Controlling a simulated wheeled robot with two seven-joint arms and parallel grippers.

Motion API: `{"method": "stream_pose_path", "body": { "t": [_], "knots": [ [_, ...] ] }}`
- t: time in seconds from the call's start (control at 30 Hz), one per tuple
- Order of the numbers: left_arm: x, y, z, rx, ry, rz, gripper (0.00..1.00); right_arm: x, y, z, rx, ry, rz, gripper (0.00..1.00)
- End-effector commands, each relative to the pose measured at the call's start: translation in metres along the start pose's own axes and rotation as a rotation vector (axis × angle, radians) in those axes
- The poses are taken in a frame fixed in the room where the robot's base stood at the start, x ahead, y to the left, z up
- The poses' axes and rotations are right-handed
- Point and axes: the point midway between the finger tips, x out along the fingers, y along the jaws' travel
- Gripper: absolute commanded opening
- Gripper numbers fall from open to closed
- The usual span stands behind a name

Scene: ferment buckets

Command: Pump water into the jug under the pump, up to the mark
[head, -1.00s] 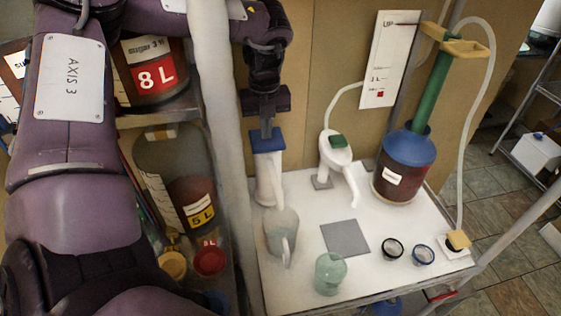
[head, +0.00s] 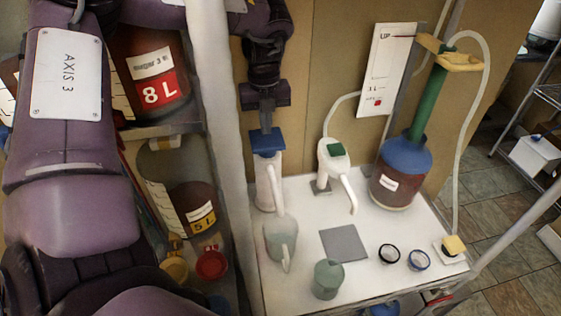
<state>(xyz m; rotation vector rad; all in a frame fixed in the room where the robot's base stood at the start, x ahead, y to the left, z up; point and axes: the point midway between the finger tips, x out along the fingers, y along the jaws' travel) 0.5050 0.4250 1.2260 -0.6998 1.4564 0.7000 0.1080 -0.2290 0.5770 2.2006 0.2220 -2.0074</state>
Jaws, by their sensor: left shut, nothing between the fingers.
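The pump (head: 268,186) is a white column with a blue top (head: 266,141) at the back left of the white table. A clear jug (head: 281,240) with a handle stands in front of it, beneath its spout. I cannot make out the mark or a water level in the jug. My left gripper (head: 266,128) points down, shut and empty, with its fingertips at the pump's blue top; whether they touch it is hard to tell. My right gripper is not in view.
On the table (head: 305,198) are a white tap with a green button (head: 332,160), a blue-topped vessel (head: 402,170), a grey square (head: 344,243), a green jar (head: 328,279) and two small rings (head: 389,253). A shelf with labelled buckets (head: 150,75) stands left, behind a pale post (head: 221,150).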

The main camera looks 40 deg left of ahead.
Motion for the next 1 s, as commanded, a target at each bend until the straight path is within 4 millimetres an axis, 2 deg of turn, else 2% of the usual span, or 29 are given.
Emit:
{"method": "stream_pose_path", "body": {
  "t": [0.27,1.0],
  "knots": [
    [0.003,0.0,0.0,0.0,-0.001,0.0,0.0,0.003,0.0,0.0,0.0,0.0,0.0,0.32],
    [0.034,0.0,0.0,0.001,0.0,0.0,0.0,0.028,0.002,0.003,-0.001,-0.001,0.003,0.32]
  ]
}}
